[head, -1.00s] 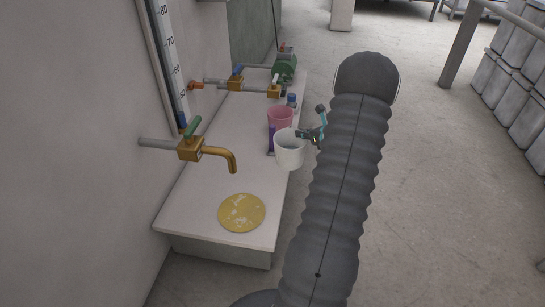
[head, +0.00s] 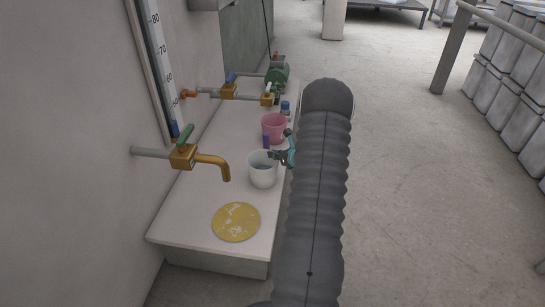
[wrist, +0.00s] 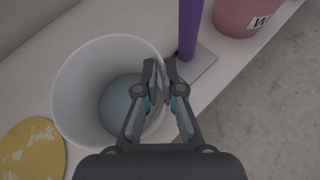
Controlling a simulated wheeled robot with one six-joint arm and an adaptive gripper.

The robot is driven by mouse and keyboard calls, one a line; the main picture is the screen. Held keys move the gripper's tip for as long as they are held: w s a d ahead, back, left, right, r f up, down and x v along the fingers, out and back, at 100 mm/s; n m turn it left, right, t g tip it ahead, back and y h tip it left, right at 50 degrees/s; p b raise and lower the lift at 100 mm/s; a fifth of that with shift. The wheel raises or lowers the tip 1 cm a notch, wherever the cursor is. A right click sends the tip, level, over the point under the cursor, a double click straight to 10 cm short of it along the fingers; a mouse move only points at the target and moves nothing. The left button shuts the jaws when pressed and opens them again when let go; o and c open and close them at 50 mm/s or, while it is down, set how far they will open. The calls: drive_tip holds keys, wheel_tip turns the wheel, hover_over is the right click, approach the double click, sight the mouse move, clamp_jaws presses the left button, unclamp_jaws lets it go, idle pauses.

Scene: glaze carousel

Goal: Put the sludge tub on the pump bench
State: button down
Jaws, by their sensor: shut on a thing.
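A white tub (head: 263,173) with grey-blue content, which I take to be the sludge tub, is upright at the right side of the white pump bench (head: 190,220). I cannot tell whether its base touches the bench top. My gripper (head: 282,156) is shut on the right wall of the tub. In the wrist view, my gripper (wrist: 160,82) has one finger inside the tub (wrist: 75,95) and one outside. The tub's underside is hidden.
A yellow disc (head: 236,222) lies in front of the tub. A purple upright piece (wrist: 190,28) and a pink tub (head: 273,127) with a partly visible label stand behind it. A brass tap (head: 185,157) reaches over the bench from the left wall. A green pump (head: 277,78) stands at the back.

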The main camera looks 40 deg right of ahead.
drive_tip(key=c, duration=1.3)
unclamp_jaws()
drive_tip(key=v, duration=1.2)
drive_tip(key=shift+p, duration=0.35)
